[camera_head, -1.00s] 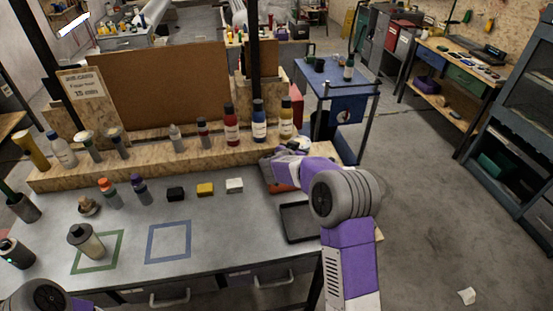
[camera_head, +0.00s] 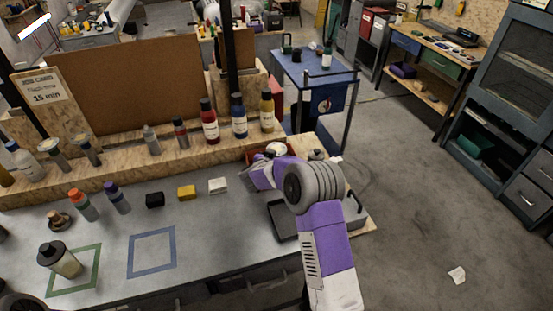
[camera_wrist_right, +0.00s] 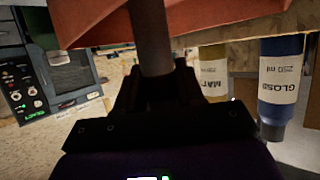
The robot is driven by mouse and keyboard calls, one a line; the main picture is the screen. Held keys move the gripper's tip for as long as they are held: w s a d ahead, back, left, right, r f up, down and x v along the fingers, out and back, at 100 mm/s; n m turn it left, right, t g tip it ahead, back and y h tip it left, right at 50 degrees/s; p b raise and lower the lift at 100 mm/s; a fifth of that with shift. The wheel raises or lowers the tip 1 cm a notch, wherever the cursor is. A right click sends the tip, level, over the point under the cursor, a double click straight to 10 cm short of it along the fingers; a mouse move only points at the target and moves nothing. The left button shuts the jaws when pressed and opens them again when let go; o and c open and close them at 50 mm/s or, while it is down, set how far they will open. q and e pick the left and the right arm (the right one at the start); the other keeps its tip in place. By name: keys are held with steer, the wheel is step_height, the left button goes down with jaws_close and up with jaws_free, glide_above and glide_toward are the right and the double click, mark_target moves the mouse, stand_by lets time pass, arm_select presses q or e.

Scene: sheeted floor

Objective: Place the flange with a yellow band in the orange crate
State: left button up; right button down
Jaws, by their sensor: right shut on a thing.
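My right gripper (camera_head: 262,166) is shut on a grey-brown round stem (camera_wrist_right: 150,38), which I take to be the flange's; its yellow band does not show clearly. A pale, yellowish round piece (camera_head: 277,148) shows just beyond the fingers in the head view; I cannot tell whether it belongs to the held part. The orange crate (camera_head: 256,154) is at the bench's back right, mostly hidden behind my right gripper. In the wrist view the crate's orange wall (camera_wrist_right: 215,14) is close beyond the fingers. I cannot tell whether the flange touches it. My left gripper is out of view.
A black tray (camera_head: 284,222) lies beside my right forearm. Several bottles, including a blue one (camera_head: 239,115), stand on the wooden ledge behind. Small blocks, including a yellow one (camera_head: 187,193), and a tan knobbed piece (camera_head: 59,222) lie left. The blue square outline (camera_head: 152,252) is empty.

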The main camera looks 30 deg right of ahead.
steer(key=shift+f, duration=0.1)
steer(key=c, duration=0.7)
jaws_free()
steer(key=p+v, duration=0.1)
steer(key=v, duration=1.1)
steer(key=shift+p, duration=0.35)
